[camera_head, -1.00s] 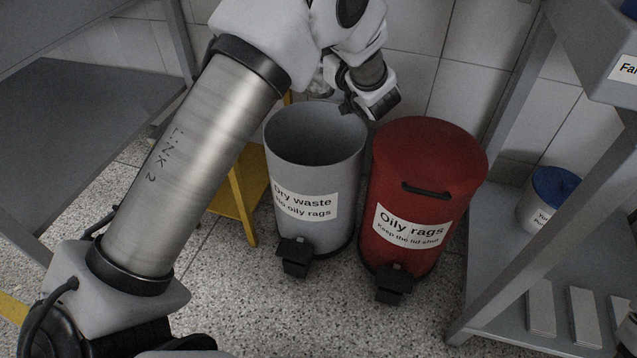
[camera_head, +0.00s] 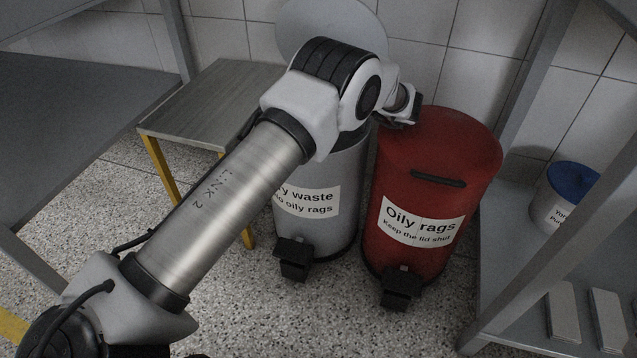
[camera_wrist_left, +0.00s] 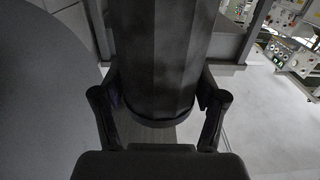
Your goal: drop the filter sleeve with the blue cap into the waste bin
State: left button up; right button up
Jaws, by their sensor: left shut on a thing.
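My left gripper (camera_wrist_left: 160,105) is shut on a dark grey, faceted cylindrical sleeve (camera_wrist_left: 162,55) in the left wrist view. No blue cap shows on the visible part of it. The bin's raised grey lid (camera_head: 335,22) stands behind; my arm covers most of the bin's mouth. The red oily-rags bin (camera_head: 440,150) stands beside it with its lid shut. My right gripper is not in view.
A small table with yellow legs (camera_head: 215,95) stands left of the bins. A shelf rack on the right holds a white tub with a blue lid (camera_head: 570,185) and several pale boxes (camera_head: 563,310). Speckled floor in front of the bins is clear.

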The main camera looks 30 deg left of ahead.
pick_arm(q)
jog(key=shift+r, duration=0.1)
jog(key=o, duration=1.4)
notch_tip(320, 180, up, 10)
